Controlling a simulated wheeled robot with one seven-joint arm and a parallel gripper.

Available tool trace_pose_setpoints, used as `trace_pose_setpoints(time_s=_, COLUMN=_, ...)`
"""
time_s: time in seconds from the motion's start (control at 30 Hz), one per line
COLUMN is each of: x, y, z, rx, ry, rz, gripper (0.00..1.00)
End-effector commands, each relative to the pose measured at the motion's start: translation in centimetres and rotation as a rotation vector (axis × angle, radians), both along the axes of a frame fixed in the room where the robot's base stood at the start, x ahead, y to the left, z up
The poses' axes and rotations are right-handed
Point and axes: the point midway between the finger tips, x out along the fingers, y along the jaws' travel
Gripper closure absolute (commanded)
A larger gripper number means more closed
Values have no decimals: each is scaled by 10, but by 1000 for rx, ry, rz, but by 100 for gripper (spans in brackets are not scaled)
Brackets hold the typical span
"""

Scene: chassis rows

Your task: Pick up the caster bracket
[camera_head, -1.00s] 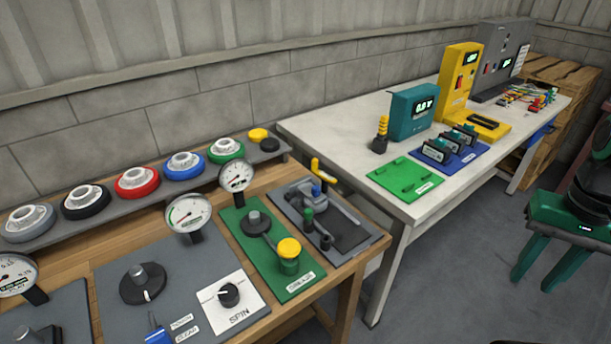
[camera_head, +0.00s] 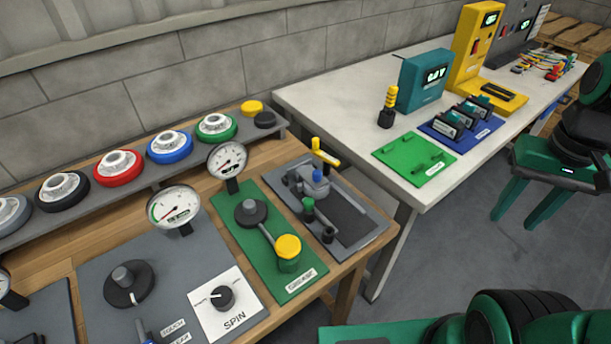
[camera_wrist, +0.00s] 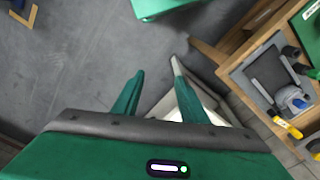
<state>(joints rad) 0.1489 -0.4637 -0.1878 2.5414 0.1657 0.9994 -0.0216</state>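I cannot tell for certain which part is the caster bracket. A small grey metal piece (camera_head: 303,184) sits in the grey clamp fixture (camera_head: 362,238) at the right end of the wooden bench, beside a blue-topped part and a yellow handle; it may be the bracket, partly hidden by the clamp. The fixture also shows at the right of the wrist view (camera_wrist: 262,72). My gripper (camera_head: 522,205) is at the right of the head view, over the floor and away from the fixture. In the wrist view its two green fingers (camera_wrist: 160,90) are apart with nothing between them.
The wooden bench (camera_head: 262,160) carries a green grease board (camera_head: 293,283), dial gauges and a spin panel (camera_head: 228,310). Several coloured wheels stand on a rear rack (camera_head: 140,190). A white table (camera_head: 320,95) with a green tray (camera_head: 413,155) stands to the right. Grey floor lies clear between.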

Motion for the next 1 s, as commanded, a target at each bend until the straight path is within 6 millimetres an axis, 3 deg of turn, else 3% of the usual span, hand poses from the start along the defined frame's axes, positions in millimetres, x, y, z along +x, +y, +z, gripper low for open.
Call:
trace_pose_setpoints(time_s=0.17, x=92, y=54, z=-2, rx=-49, ry=-86, rz=302, gripper=61)
trace_pose_setpoints(time_s=0.3, x=158, y=134, z=-7, rx=-53, ry=-181, rz=561, gripper=61)
trace_pose_setpoints(time_s=0.4, x=187, y=199, z=-13, rx=-38, ry=-244, rz=723, gripper=61)
trace_pose_setpoints(time_s=0.5, x=203, y=258, z=-18, rx=-14, ry=-297, rz=852, gripper=61)
trace_pose_setpoints(time_s=0.6, x=209, y=302, z=-22, rx=8, ry=-335, rz=941, gripper=61)
trace_pose_setpoints(time_s=0.7, x=211, y=329, z=-24, rx=23, ry=-358, rz=991, gripper=61)
trace_pose_setpoints(time_s=0.83, x=213, y=343, z=-32, rx=32, ry=-366, rz=1016, gripper=61)
trace_pose_setpoints(time_s=1.0, x=220, y=348, z=-55, rx=31, ry=-365, rz=1015, gripper=61)
